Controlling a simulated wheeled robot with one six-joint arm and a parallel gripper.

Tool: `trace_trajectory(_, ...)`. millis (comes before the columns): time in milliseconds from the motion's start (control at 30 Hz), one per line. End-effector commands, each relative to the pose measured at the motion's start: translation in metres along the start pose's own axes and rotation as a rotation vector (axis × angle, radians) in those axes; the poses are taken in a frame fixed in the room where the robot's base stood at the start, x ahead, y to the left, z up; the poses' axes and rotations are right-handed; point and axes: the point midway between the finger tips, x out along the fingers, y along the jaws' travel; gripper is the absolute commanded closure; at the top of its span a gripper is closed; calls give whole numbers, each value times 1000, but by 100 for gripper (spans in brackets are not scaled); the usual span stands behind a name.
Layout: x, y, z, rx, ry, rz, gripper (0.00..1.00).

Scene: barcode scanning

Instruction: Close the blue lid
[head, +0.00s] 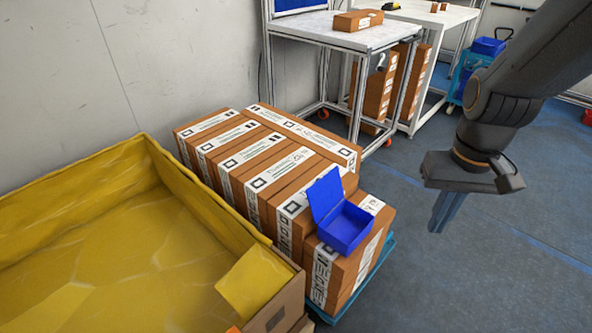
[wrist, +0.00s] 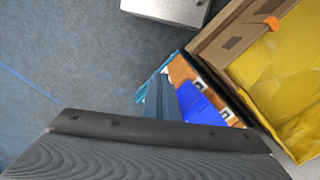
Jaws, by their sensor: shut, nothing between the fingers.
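A small blue box (head: 345,228) sits on top of the stacked brown cartons, at their near right end. Its blue lid (head: 325,194) stands open, raised on the left side of the box. My gripper (head: 439,222) is shut and empty, pointing down in the air to the right of the box and apart from it. In the wrist view the gripper fingers (wrist: 158,97) show shut, and part of the blue box or lid (wrist: 198,104) shows just right of them; the lower part is hidden by my gripper body.
Labelled brown cartons (head: 262,165) stand stacked under and behind the box, on a blue base (head: 378,270). A large container with yellow lining (head: 75,215) stands at left. A white table (head: 345,32) with a carton stands behind. The floor at right is clear.

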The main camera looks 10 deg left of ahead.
Motion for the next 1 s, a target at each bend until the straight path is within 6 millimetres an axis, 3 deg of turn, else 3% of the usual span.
trace_trajectory(167, 1, -46, -94, -227, -3, 1, 100)
trace_trajectory(300, 9, -101, -165, -429, -6, 1, 100)
trace_trajectory(500, 32, -191, -243, -703, -9, 2, 100)
trace_trajectory(600, 44, -231, -267, -813, -9, 3, 100)
trace_trajectory(733, 56, -270, -285, -914, -9, 3, 100)
trace_trajectory(833, 61, -286, -291, -957, -9, 4, 100)
trace_trajectory(1000, 71, -293, -294, -977, -10, 4, 100)
